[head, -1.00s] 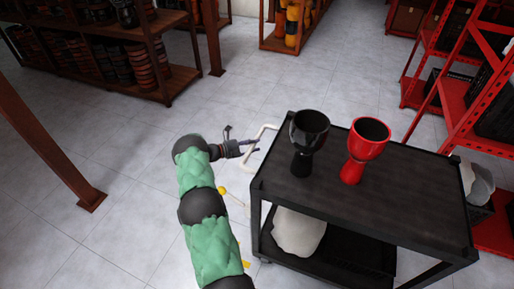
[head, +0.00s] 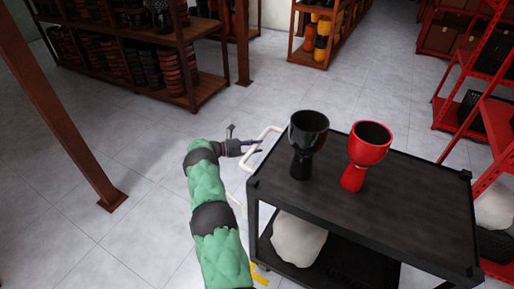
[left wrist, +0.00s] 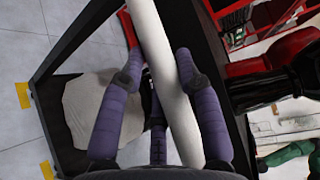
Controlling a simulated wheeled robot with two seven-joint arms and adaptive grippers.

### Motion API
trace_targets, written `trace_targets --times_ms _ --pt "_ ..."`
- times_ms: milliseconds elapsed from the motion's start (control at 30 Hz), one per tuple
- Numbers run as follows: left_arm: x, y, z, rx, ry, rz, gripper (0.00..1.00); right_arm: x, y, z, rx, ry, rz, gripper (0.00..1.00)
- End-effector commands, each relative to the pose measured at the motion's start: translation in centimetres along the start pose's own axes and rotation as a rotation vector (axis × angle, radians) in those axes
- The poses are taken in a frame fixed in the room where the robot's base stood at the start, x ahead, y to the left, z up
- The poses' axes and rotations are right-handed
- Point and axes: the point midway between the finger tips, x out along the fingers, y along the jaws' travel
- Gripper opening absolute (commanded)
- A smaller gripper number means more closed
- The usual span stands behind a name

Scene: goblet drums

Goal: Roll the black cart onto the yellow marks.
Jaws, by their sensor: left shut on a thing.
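The black cart (head: 400,200) stands on the tiled floor in front of me, with a white bar handle (head: 268,131) on its left end. My left gripper (head: 254,147) is at this handle. In the left wrist view its purple fingers (left wrist: 158,62) lie on both sides of the white handle (left wrist: 165,85), shut on it. A yellow mark (head: 260,276) shows on the floor at the cart's near left corner, partly hidden by my arm. Yellow marks also show in the left wrist view (left wrist: 22,95). My right gripper is not in view.
A black goblet drum (head: 308,142) and a red one (head: 366,155) stand upright on the cart top. A pale sack (head: 298,238) lies on its lower shelf. A brown post (head: 70,120) stands at left, red racks (head: 468,75) at right. The floor between is clear.

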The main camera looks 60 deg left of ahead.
Motion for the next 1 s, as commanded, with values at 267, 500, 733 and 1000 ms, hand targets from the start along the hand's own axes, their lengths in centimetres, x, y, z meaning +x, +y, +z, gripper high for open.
trace_targets --times_ms 267,500,733,1000 --pt "0.0 -0.1 0.1 0.005 0.0 -0.001 0.45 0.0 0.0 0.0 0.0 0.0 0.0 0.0" --pt "0.0 -0.1 0.0 0.002 0.001 -0.001 0.59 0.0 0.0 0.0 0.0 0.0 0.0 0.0" --pt "-0.5 0.0 0.0 0.001 0.0 0.0 0.59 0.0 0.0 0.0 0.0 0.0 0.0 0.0" --pt "-4.9 0.0 0.1 0.001 -0.002 0.002 0.59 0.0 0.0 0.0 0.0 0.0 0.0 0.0"
